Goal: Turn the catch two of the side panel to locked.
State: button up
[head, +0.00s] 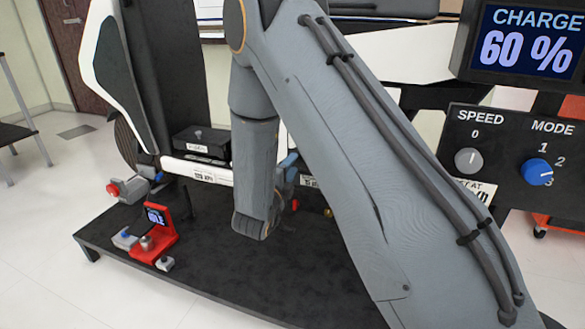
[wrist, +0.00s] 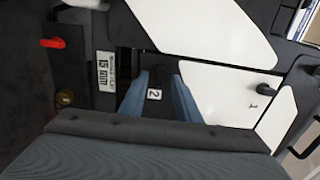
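The fingers are apart, one on each side of this dark spot. The catch there is too dark to make out, so its turn and any contact with the fingers cannot be told. To the right, a dark catch (wrist: 263,92) stands on the white side panel (wrist: 238,98) by a mark 1.
The wrist view shows a red handle (wrist: 52,43), a brass-coloured part (wrist: 65,98) and a printed label (wrist: 104,70) at left. In the head view, a red device (head: 155,235) stands on the black platform (head: 215,265). A SPEED and MODE control box (head: 505,190) is at right.

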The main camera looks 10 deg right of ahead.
jog(key=shift+w+d, duration=0.35)
jog(key=shift+w, duration=0.2)
grip_shut()
